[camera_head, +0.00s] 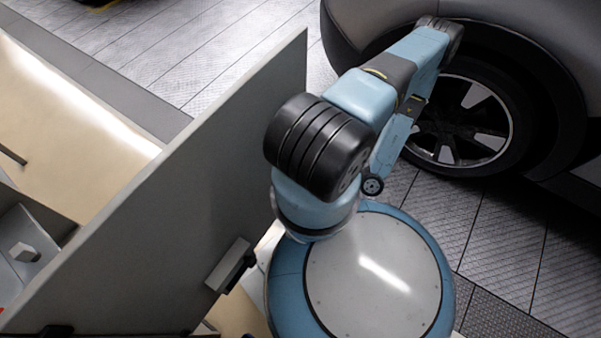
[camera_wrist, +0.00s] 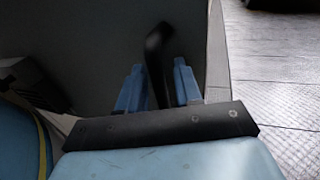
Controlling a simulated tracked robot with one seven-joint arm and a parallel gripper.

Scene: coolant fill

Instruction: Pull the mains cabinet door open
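The mains cabinet door (camera_head: 190,170) is a flat grey panel standing swung out across the left of the head view. It also fills the back of the wrist view (camera_wrist: 90,35), its edge at right. A dark bent door handle (camera_wrist: 155,60) stands between the two blue fingers of my gripper (camera_wrist: 158,88) in the wrist view. In the head view the gripper and this handle cannot be made out, and my arm covers part of the door.
A grey block with a black part (camera_head: 230,265) is on the door's lower near face. Left of the door are a pale beige surface (camera_head: 75,110) and a grey box-like part (camera_head: 25,250). A car wheel (camera_head: 460,120) is close behind my arm. Tiled floor (camera_head: 190,45) is clear beyond the door.

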